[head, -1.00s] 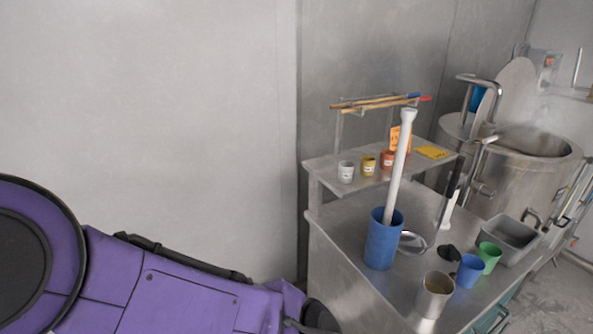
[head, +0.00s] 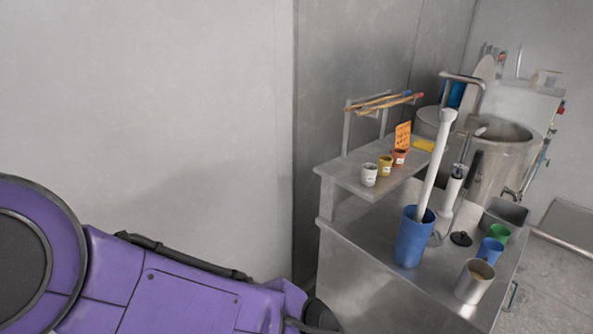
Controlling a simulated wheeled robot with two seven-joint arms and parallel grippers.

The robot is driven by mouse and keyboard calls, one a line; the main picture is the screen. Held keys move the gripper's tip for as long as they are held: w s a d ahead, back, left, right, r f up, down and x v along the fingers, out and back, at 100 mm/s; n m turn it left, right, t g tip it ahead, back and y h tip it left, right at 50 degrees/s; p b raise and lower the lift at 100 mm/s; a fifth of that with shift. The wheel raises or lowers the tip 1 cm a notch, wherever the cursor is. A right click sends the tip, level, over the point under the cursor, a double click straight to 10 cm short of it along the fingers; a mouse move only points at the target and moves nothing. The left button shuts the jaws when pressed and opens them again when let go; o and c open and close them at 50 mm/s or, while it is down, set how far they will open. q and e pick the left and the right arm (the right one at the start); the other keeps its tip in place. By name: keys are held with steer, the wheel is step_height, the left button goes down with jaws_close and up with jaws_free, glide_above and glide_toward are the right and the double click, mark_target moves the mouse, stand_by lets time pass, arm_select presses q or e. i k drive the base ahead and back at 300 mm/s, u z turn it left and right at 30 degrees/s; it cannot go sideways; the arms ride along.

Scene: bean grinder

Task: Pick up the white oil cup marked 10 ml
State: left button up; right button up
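A small white cup (head: 369,174) stands upright at the left end of the raised metal shelf (head: 350,181), on the cart at right. A marking shows on its side but is too small to read. A yellow cup (head: 385,165) and an orange-red cup (head: 399,157) stand in a row behind it. A purple arm of mine comes in from the lower left, well apart from the cups. Its gripper is out of the picture, and no other gripper shows.
A tall blue container (head: 411,240) with a long white-handled tool stands on the metal table (head: 360,250). A metal cup (head: 474,281), blue cup (head: 490,251) and green cup (head: 499,234) stand to its right. A large steel pot (head: 508,165) is behind. A bare wall (head: 150,100) fills the left.

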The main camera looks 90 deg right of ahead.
mark_target(369, 175)
steer(key=z, duration=3.2)
steer(key=i, duration=1)
steer(key=z, duration=0.05)
